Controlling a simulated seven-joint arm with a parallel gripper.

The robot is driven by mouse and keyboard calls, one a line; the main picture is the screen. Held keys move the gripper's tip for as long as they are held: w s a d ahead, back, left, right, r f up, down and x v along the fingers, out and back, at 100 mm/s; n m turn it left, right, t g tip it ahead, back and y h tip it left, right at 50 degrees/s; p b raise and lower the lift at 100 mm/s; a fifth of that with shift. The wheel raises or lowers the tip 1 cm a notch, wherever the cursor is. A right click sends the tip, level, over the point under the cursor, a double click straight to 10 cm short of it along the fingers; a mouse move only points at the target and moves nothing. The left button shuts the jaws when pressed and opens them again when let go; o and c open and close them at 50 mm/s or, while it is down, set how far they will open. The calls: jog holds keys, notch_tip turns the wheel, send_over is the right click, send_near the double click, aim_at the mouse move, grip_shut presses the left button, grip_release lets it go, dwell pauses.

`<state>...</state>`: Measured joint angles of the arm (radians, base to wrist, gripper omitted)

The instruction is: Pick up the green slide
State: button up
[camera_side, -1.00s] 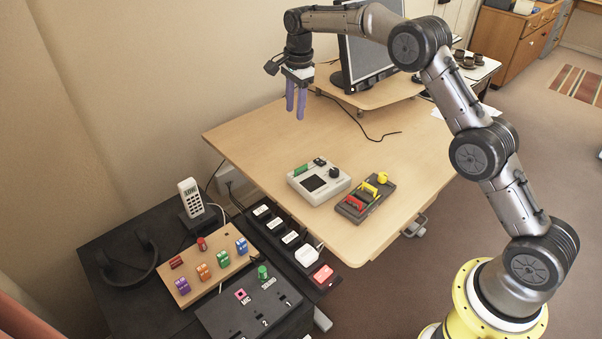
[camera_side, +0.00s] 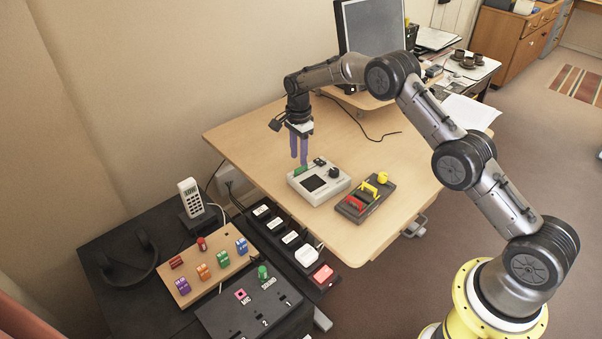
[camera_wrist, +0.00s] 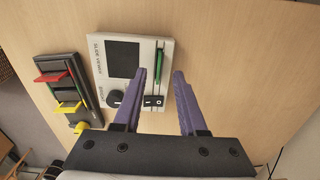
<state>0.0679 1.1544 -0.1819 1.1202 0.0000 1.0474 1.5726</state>
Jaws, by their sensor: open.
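The green slide (camera_wrist: 159,66) stands upright as a thin strip in a slot of the white slide viewer box. In the side view the green slide (camera_side: 301,169) shows at the box's back left edge, partly behind my fingers. The white slide viewer (camera_side: 325,186) lies on the desk, with a dark screen, a black knob and a black switch. My gripper (camera_side: 299,163) is open and empty, pointing down just above the slide's end of the box. In the wrist view my gripper (camera_wrist: 167,72) has its purple fingers apart, the left one beside the slide; contact cannot be told.
A dark grey block (camera_side: 348,211) with red and yellow sliders and a yellow knob lies close to the viewer. A monitor (camera_side: 372,30) stands behind, with a cable (camera_side: 358,124) on the desk. The desk (camera_side: 250,140) is clear at left.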

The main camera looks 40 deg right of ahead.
aim_at(301, 173)
jog(key=f, duration=0.4)
jog(key=shift+s+d+f, duration=0.1)
jog(key=shift+d+f, duration=0.1)
jog(key=shift+d, duration=0.15)
grip_shut()
